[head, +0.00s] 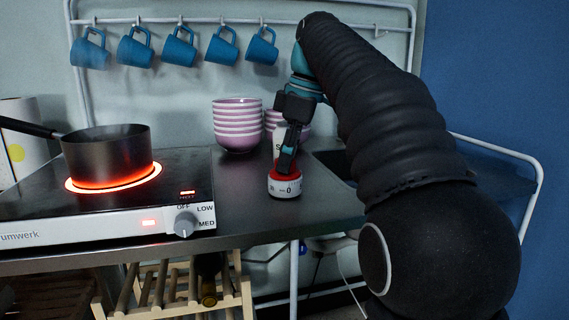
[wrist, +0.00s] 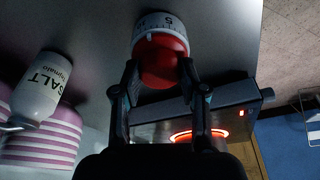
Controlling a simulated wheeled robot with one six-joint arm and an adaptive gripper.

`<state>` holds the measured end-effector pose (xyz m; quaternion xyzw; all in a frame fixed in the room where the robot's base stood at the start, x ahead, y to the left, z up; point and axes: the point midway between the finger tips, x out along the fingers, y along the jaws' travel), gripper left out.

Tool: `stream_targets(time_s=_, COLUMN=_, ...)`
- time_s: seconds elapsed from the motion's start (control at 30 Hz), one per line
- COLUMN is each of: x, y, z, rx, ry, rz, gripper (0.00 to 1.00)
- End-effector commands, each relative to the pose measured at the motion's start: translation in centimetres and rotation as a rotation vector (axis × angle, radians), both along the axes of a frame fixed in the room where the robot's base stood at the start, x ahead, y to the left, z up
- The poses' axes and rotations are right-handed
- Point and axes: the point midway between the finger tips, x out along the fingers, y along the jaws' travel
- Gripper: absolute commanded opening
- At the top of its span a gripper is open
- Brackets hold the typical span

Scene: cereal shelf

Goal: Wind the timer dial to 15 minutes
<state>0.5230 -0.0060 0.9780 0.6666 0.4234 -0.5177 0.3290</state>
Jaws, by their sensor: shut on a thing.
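The timer (head: 285,189) stands upright on the dark counter, right of the cooktop. It has a white band with numbers and a red top. A "0" faces the head camera. In the wrist view the timer (wrist: 160,24) shows a "5" and tick marks on its band, and its red dial (wrist: 161,62) lies between the two fingers. My gripper (head: 287,166) comes down from above and is shut on the red dial. In the head view the fingers hide part of the red top. The setting against the index mark cannot be read for sure.
A cooktop (head: 105,229) with a glowing ring and a dark pot (head: 106,158) is to the left. Striped bowls (head: 238,125) and a salt shaker (wrist: 37,87) stand behind the timer. Blue mugs (head: 179,47) hang above. The counter (head: 240,207) is clear around the timer's front.

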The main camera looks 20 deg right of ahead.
Motion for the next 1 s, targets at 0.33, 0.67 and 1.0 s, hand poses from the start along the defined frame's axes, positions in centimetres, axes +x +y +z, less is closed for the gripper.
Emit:
stream_targets(time_s=0.33, x=0.2, y=-0.01, z=-0.09, rx=0.002, ry=0.002, rz=0.161, gripper=0.2)
stream_targets(time_s=0.67, x=0.18, y=0.0, z=-0.06, rx=0.002, ry=0.001, rz=0.301, gripper=0.2)
stream_targets(time_s=1.0, x=0.35, y=0.01, z=-0.09, rx=0.001, ry=0.001, rz=0.444, gripper=0.2)
